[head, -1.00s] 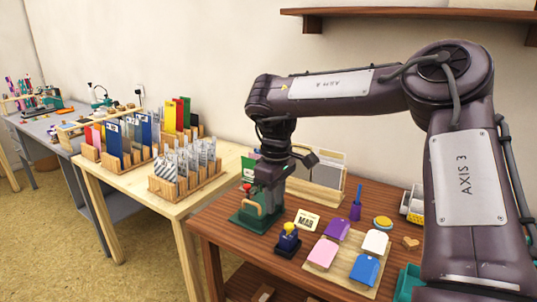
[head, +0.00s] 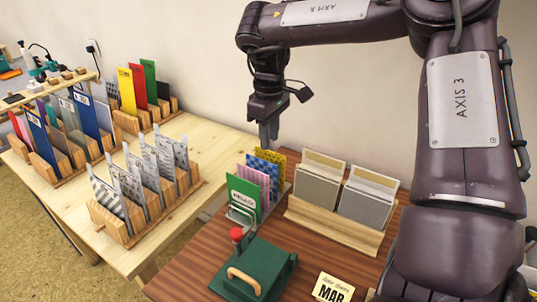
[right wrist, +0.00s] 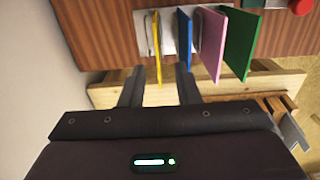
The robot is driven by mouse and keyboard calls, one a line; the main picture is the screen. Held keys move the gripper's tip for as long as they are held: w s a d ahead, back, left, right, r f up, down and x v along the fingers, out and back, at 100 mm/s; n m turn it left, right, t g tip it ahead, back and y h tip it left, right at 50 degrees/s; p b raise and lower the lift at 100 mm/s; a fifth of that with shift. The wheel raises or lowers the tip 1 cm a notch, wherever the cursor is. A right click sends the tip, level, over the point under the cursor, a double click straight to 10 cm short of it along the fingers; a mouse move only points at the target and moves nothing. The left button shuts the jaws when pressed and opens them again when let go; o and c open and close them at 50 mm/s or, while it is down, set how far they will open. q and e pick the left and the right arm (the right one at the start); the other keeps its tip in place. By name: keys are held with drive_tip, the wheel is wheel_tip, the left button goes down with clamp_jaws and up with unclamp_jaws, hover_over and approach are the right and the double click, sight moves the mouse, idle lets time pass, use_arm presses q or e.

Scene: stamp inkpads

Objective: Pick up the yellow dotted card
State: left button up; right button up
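The yellow dotted card (head: 272,154) stands upright at the back of a small rack on the brown table, partly hidden by the blue card in front. In the right wrist view the yellow dotted card (right wrist: 157,50) shows nearly edge-on, in line with the gap between my fingers. My right gripper (head: 268,136) is just above the rack, fingers pointing down. In the right wrist view my right gripper (right wrist: 157,75) is open, with one finger on each side of the yellow card's line; contact cannot be made out. My left gripper is not in view.
A blue patterned card (head: 262,172), a pink card (head: 252,180) and a green card (head: 242,197) stand in the same rack. A wooden holder with grey cards (head: 335,227) is to the right. A green device (head: 262,262) is in front. A pale table (head: 205,150) adjoins at left.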

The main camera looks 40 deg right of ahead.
sight(270, 158)
wheel_tip(270, 158, down, 7)
drive_tip(key=shift+d+f, duration=0.15)
drive_tip(key=shift+f, duration=0.05)
clamp_jaws()
idle(0.3)
